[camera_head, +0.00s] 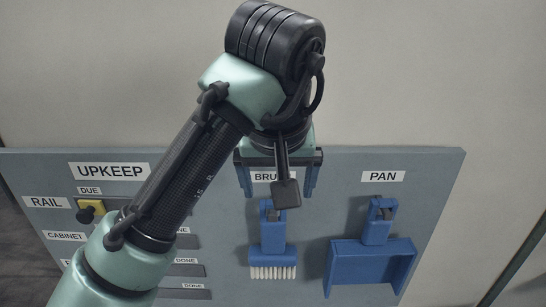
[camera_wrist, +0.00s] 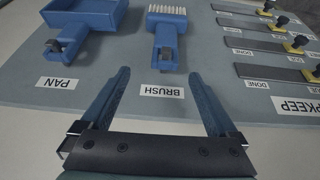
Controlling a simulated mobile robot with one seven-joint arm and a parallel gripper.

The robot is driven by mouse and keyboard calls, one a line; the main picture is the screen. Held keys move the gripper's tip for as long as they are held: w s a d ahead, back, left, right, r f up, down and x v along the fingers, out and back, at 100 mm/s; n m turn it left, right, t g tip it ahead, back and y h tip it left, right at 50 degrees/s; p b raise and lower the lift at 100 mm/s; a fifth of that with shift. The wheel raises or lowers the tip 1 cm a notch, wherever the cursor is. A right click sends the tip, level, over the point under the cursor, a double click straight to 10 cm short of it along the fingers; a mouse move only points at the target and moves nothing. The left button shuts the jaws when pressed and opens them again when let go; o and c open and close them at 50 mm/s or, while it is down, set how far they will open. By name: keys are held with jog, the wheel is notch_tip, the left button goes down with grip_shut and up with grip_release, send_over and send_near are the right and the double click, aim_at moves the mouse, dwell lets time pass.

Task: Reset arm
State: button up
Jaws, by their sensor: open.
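My gripper (camera_head: 279,192) is open and empty, in front of the board around the BRUSH label. Its two blue fingers are spread wide in the wrist view (camera_wrist: 160,76), with the BRUSH label between them. The blue brush (camera_head: 272,236) hangs on the board below the gripper, white bristles down, apart from the fingers. The brush also shows in the wrist view (camera_wrist: 167,30), upside down. My arm reaches up from the lower left of the head view, bends at the top and covers part of the board.
The grey board (camera_head: 330,180) carries a blue pan (camera_head: 372,262) hanging right of the brush. At left, under UPKEEP, a yellow slider with a black knob (camera_head: 90,211) sits at DUE on the RAIL row. Several sliders (camera_wrist: 295,43) show in the wrist view. Plain wall lies above the board.

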jog(key=w+d+m+t+h+b, duration=0.2)
jog(key=d+t+h+b, duration=0.15)
jog(key=d, duration=0.45)
jog(key=s+d+r+m+t+h+b, duration=0.1)
jog(key=d+r+t+h+b, duration=0.3)
jog(key=r+t, duration=0.45)
jog(key=s+a+r+n+t+y+b, duration=0.1)
jog(key=s+a+r+t+y+b, duration=0.1)
jog(key=s+a+t+y+b, duration=0.1)
jog(key=s+a+r+n+t+y+b, duration=0.2)
jog(key=s+a+r+t+y+b, duration=0.1)
jog(key=s+a+t, duration=0.4)
jog(key=s+a+y, duration=0.1)
jog(key=s+a, duration=0.1)
jog(key=s, duration=0.2)
jog(key=shift+s+a+r+y, duration=0.15)
jog(key=shift+a+y, duration=0.2)
jog(key=shift+d, duration=0.1)
